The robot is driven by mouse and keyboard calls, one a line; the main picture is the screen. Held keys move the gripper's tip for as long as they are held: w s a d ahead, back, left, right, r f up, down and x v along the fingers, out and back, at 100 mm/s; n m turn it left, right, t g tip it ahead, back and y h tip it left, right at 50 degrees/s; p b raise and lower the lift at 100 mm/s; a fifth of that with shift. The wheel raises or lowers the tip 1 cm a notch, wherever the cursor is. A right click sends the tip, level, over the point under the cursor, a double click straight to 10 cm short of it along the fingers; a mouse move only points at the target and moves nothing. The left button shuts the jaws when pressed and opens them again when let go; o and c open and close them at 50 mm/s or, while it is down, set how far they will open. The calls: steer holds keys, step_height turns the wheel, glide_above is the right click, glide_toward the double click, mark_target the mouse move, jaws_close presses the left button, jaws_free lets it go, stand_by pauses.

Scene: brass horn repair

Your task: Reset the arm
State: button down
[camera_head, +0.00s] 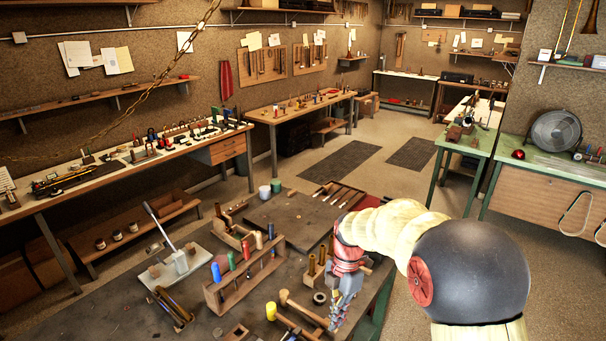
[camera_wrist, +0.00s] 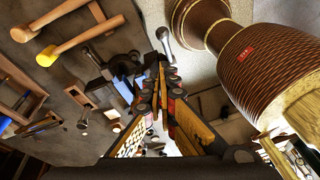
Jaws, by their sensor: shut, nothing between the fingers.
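My gripper (camera_head: 336,324) hangs at the end of my arm over the right front part of the dark workbench (camera_head: 100,318). In the wrist view my gripper (camera_wrist: 160,72) has its fingers brought together, with nothing seen between them. A wooden-headed mallet (camera_head: 284,297) and a yellow-headed mallet (camera_head: 271,311) lie on the bench left of the gripper. The wrist view also shows the yellow-headed mallet (camera_wrist: 47,57) and the wooden mallet (camera_wrist: 22,33) at upper left. I cannot tell from the picture how high the fingertips are above the bench.
A wooden rack (camera_head: 240,282) with coloured-handled tools stands left of the gripper. A tray of tools (camera_head: 338,194) lies behind my arm. A large ribbed brown object (camera_wrist: 262,60) fills the right of the wrist view.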

steer(key=s+d+r+m+t+b, duration=0.1)
steer(key=s+d+m+t+b, duration=0.1)
steer(key=s+m+b, duration=0.3)
steer(key=s+d+m+t+h+b, duration=0.1)
steer(key=s+d+m+t+b, duration=0.2)
steer(key=s+m+b, duration=0.3)
steer(key=s+d+r+m+t+b, duration=0.1)
steer(key=s+d+m+t+b, duration=0.2)
steer(key=s+m, duration=1)
steer(key=shift+s+d+r+m+b, duration=0.35)
steer(key=shift+d+b, duration=0.1)
steer(key=shift+b, duration=0.8)
